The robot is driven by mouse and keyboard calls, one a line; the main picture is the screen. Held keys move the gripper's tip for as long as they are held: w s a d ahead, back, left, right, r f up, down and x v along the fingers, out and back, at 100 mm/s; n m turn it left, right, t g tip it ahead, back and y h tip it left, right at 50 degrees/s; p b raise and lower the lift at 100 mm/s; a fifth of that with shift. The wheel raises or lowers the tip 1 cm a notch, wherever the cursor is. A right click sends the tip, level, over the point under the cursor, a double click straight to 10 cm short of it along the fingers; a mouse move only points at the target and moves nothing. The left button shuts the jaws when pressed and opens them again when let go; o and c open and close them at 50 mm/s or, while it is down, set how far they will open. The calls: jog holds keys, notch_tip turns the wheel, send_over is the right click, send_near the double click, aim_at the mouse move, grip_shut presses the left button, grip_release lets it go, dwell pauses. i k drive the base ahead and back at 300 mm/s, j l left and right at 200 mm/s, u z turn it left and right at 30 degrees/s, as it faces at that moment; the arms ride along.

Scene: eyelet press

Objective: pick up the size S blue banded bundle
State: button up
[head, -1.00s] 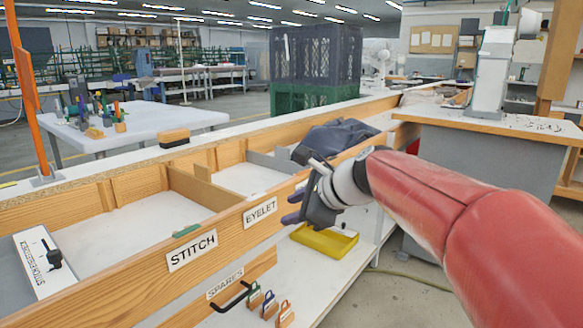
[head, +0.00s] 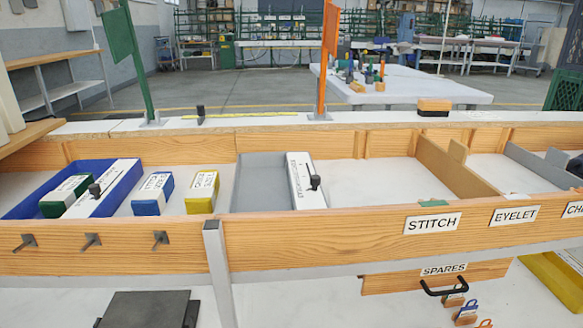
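A blue banded bundle (head: 153,194) with a white lettered label on top lies in the long wooden trough at left. Its lettering is too small for me to read the size. A yellow banded bundle (head: 202,192) lies just to its right, apart from it. A green banded bundle (head: 66,196) lies to its left, inside a blue tray (head: 30,203). My gripper is not in view now.
A white bar with a dark knob (head: 102,190) lies across the blue tray. A grey tray (head: 260,182) with a similar white bar (head: 300,181) stands right of the yellow bundle. The trough's wooden front wall (head: 330,237) carries pegs at left and STITCH and EYELET labels.

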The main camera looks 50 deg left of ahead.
aim_at(151, 199)
jog(key=u, duration=2.65)
